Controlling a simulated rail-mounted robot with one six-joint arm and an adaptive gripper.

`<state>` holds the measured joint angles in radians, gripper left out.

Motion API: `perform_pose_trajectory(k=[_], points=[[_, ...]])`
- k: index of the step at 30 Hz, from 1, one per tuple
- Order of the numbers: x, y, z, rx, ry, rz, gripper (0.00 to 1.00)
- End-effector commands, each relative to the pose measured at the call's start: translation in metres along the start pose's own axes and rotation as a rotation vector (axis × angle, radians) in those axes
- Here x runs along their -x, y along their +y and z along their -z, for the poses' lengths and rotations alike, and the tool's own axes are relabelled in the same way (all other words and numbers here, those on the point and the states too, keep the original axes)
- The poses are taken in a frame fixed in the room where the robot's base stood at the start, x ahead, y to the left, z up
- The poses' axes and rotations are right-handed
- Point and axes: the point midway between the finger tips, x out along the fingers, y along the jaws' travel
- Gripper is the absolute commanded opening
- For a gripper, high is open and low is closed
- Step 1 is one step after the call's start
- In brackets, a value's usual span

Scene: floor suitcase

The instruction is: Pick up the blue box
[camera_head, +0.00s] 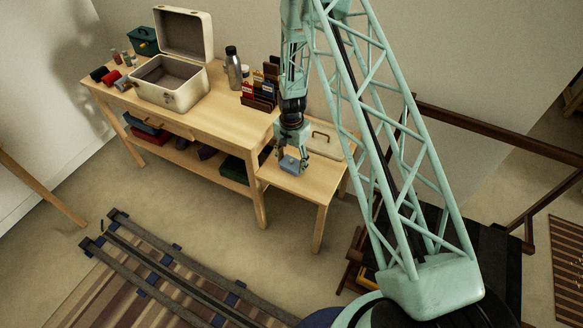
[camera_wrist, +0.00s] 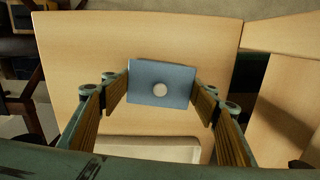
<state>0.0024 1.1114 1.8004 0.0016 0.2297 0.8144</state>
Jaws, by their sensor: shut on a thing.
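The blue box (camera_head: 290,164) is a small grey-blue block at the lower side table in the head view.
The higher table (camera_head: 215,118) holds an open white suitcase (camera_head: 183,88), a steel bottle (camera_head: 233,68) and a rack of books (camera_head: 262,88). A wooden railing stands right.

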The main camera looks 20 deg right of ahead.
Motion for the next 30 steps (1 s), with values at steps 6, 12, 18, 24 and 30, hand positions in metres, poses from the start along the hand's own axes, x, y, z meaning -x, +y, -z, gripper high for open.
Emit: perform_pose_trajectory(k=[6, 12, 18, 24, 30], points=[[0.0, 0.0, 0.0, 0.0, 0.0, 0.0, 0.45], [0.001, 0.0, 0.0, 0.0, 0.0, 0.0, 0.45], [0.01, 0.0, 0.0, 0.0, 0.0, 0.0, 0.45], [0.024, 0.0, 0.001, 0.0, 0.001, 0.001, 0.45], [0.036, 0.004, -0.004, 0.0, -0.001, -0.001, 0.45]])
